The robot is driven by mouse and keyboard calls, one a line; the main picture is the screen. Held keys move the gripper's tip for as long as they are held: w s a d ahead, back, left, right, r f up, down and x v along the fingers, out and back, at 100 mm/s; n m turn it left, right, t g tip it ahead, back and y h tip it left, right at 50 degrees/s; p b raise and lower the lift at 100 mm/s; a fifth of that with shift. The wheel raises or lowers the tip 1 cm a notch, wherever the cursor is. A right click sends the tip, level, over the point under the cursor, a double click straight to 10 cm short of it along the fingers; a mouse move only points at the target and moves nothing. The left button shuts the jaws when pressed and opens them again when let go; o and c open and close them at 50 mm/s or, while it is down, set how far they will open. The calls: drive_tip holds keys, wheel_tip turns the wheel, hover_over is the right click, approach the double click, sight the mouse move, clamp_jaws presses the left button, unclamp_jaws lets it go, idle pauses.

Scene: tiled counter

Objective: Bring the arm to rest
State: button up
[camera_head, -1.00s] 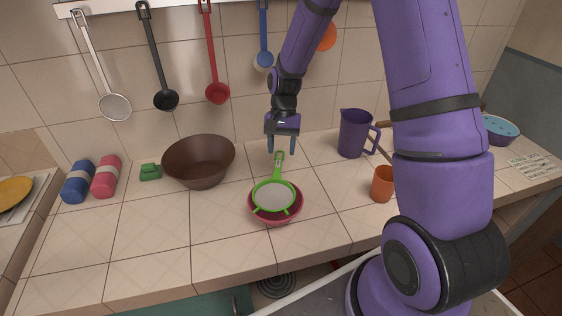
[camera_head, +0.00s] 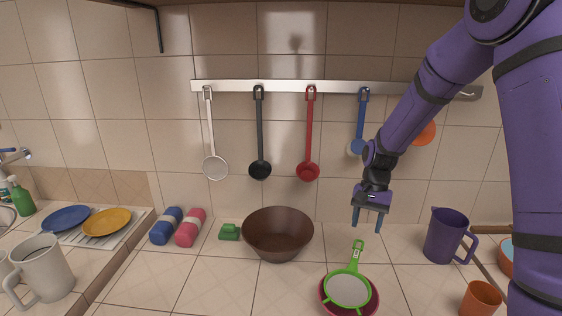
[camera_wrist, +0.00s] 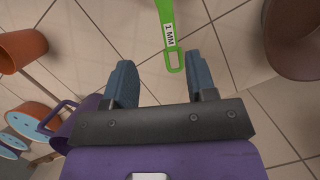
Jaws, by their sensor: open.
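My gripper (camera_head: 369,217) is open and empty, its fingers pointing down above the counter. In the head view it hangs just above and beyond the handle end of a green strainer (camera_head: 348,290). The strainer rests in a pink-red bowl (camera_head: 323,297), its handle pointing towards the wall. In the wrist view my two blue-grey fingertips (camera_wrist: 163,80) are apart with nothing between them, and the green strainer handle (camera_wrist: 168,28), marked "1 MM", lies ahead of them. My purple arm comes down from the upper right.
A brown bowl (camera_head: 278,236) stands left of the strainer. A purple pitcher (camera_head: 443,238) and an orange cup (camera_head: 480,300) stand to the right. Several utensils hang from a wall rail (camera_head: 285,86). A grey mug (camera_head: 47,268) and plates are at the left.

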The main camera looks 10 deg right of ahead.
drive_tip(key=s+r+n+t+h, duration=0.15)
drive_tip(key=s+r, duration=0.35)
drive_tip(key=r, duration=0.6)
drive_tip(key=s+r+n+t, duration=0.2)
drive_tip(key=s+r, duration=0.5)
drive_tip(key=s, duration=0.4)
drive_tip(key=s+r+n+t, duration=0.3)
drive_tip(key=s+r+t, duration=0.2)
drive_tip(key=s, duration=0.6)
wheel_tip(320, 180, up, 2)
drive_tip(key=shift+a+r, duration=0.15)
drive_tip(key=shift+r, duration=0.1)
